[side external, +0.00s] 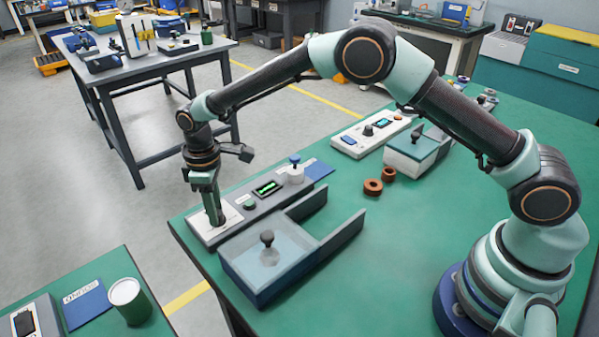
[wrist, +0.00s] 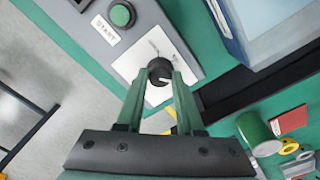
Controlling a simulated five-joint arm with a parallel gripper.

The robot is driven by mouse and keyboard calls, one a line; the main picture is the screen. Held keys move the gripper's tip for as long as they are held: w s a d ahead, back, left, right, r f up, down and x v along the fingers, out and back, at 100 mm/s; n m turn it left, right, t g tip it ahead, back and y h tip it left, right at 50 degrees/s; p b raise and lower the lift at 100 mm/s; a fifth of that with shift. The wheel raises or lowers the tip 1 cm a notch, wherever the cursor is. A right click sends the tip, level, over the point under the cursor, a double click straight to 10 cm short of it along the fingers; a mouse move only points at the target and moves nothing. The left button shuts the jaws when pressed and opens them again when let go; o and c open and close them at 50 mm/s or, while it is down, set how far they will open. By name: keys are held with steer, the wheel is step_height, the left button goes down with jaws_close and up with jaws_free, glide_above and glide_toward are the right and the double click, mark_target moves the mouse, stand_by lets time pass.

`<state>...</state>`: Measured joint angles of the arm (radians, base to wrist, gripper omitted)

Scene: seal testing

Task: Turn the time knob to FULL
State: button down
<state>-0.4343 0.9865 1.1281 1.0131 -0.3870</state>
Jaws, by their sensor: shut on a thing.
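The time knob (wrist: 159,69) is a small dark round knob with a light pointer line. It sits on a white dial plate (wrist: 130,60) at one end of the grey control panel (side external: 243,210). My gripper (wrist: 159,76) has its two green fingers shut on the knob from opposite sides. In the side view my gripper (side external: 216,217) points down at the left end of the panel and hides most of the knob. The markings on the plate are too small and blurred to read, so where the pointer stands relative to FULL cannot be told.
A green START button (wrist: 122,15) and a lit display (side external: 268,188) are on the same panel. A blue-grey tank (side external: 262,287) with a clear lid and black knob stands just in front. Two brown rings (side external: 372,187) lie on the green table, whose middle is clear.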

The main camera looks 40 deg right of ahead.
steer(key=shift+s+a+m, duration=0.1)
steer(key=shift+m, duration=0.4)
steer(key=c, duration=0.5)
jaws_free()
steer(key=shift+c, duration=0.2)
steer(key=shift+r, duration=0.45)
step_height(320, 180, up, 11)
